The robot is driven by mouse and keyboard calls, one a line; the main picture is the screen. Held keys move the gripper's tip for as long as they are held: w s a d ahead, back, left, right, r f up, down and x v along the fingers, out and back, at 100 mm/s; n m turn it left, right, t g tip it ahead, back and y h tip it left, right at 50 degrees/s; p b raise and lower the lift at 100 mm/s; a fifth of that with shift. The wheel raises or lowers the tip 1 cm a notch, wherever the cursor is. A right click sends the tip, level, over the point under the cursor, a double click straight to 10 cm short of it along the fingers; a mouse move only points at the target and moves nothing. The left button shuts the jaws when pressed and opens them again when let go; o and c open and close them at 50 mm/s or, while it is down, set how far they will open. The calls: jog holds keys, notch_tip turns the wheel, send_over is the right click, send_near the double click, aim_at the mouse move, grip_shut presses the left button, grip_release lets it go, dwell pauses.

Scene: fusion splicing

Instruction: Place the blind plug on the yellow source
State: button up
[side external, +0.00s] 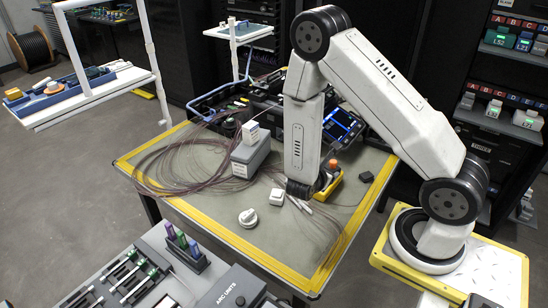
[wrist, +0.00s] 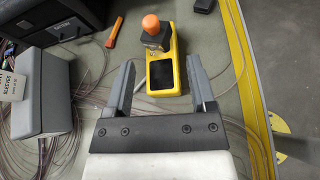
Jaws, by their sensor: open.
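The yellow source (wrist: 164,75) lies on the mat beyond and between my fingertips, its dark screen facing up. It also shows in the side view (side external: 335,187), partly hidden by my arm. A dark grey block with an orange rounded knob (wrist: 151,25) stands upright at its far end and looks seated on it; this may be the blind plug, but I cannot be sure. The orange knob shows in the side view (side external: 332,164). My gripper (wrist: 161,72) is open and empty, its fingers apart from the source and the knob.
A grey box (wrist: 42,92) with a white labelled block stands at left. Thin reddish fibres loop over the mat. An orange pen-like item (wrist: 114,32) and a small black block (wrist: 203,5) lie nearby. A white round piece (side external: 248,217) lies near the front of the table.

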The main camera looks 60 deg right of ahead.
jog(key=s+a+r+m+g+y, duration=0.35)
jog(key=a+r+m+y, duration=0.25)
jog(key=a+m+y, duration=0.55)
jog(key=w+a+r+m+t+y, duration=0.1)
jog(key=w+a+r+m+t, duration=0.1)
jog(key=a+r+m+t, duration=0.3)
jog(key=shift+w+a+y, duration=0.35)
jog(key=shift+a, duration=0.4)
